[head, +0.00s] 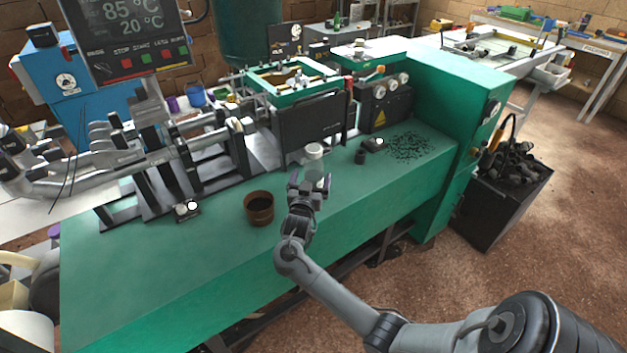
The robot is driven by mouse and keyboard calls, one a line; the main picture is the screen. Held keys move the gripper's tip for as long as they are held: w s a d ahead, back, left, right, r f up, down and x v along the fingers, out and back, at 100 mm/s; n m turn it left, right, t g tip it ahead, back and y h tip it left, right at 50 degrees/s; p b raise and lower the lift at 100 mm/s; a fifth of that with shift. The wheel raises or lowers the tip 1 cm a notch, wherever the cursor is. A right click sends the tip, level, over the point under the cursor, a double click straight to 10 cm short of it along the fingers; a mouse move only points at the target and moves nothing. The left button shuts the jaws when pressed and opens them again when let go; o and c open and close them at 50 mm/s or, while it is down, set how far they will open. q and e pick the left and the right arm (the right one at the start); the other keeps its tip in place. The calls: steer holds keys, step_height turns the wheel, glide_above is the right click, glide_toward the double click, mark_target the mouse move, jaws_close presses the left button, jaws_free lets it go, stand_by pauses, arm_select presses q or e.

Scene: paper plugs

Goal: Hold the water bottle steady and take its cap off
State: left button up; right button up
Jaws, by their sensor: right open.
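A clear bottle with a white cap (314,151) stands upright on the green bench, in front of the black machine housing. Its see-through body (314,168) is partly hidden behind my right gripper. My right gripper (308,185) is open, with its fingers pointing away from me toward the bottle. It is at the lower part of the bottle; I cannot tell whether the fingers are around it or just in front of it. The cap is clear of the fingers. I see no left gripper.
A brown cup (259,208) stands left of my right gripper on the green bench (180,250). A small dark cylinder (360,156) and scattered black bits (408,147) lie to the right. Metal machine parts (160,160) fill the left back. The bench front is clear.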

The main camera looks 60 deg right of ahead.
steer(key=shift+x, duration=0.85)
steer(key=shift+w+d, duration=0.15)
steer(key=shift+d, duration=0.15)
steer(key=shift+b+x, duration=1.05)
steer(key=shift+x, duration=1.3)
steer(key=shift+a, duration=0.1)
steer(key=c, duration=1.2)
steer(key=shift+o, duration=0.2)
steer(key=shift+r, duration=0.1)
